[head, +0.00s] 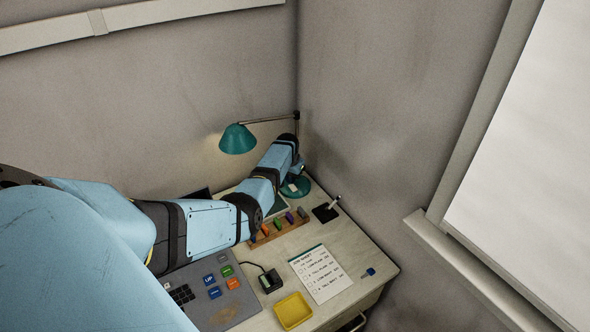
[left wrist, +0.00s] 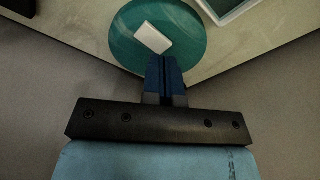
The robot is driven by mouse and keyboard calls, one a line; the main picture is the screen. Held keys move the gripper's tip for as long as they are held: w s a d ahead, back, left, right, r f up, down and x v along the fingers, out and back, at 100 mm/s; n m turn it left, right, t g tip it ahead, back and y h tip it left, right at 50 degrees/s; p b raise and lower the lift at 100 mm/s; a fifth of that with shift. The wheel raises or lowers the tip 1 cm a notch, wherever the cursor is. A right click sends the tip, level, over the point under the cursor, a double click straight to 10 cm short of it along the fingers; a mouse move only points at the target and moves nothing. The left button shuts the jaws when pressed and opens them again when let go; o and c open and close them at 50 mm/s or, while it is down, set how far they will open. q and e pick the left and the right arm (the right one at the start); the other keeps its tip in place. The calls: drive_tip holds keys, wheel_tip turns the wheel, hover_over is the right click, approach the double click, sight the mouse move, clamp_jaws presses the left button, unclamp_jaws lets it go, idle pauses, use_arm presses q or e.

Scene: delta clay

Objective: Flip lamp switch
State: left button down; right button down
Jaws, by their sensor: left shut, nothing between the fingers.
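The teal desk lamp (head: 238,139) stands at the back corner of the desk, and its shade glows with light on the wall. Its round teal base (head: 298,189) also shows in the left wrist view (left wrist: 184,25). A white rocker switch (left wrist: 153,38) sits on the base and looks tilted. It shows small in the head view (head: 289,187). My left gripper (left wrist: 165,62) is shut and empty, with its blue fingertips over the base's edge, close beside the switch. I cannot tell if they touch it. In the head view my left forearm and wrist hide part of the lamp's stand. My right gripper is not in view.
The desk (head: 345,245) holds a rack of colored pieces (head: 278,228), a pen holder (head: 326,213), a job sheet (head: 321,273), a yellow tray (head: 293,310) and a button panel (head: 222,290). Walls close in behind and right of the lamp.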

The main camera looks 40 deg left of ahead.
use_arm(q)
drive_tip(key=shift+f+b, duration=0.95)
drive_tip(key=shift+f, duration=0.2)
idle(0.4)
drive_tip(key=shift+r+p, duration=0.7)
drive_tip(key=shift+p, duration=0.25)
wheel_tip(320, 180, up, 4)
drive_tip(key=p, duration=0.4)
drive_tip(key=shift+r, duration=0.1)
drive_tip(key=shift+r+p, duration=0.7)
drive_tip(key=shift+r, duration=0.05)
drive_tip(key=shift+f, duration=0.1)
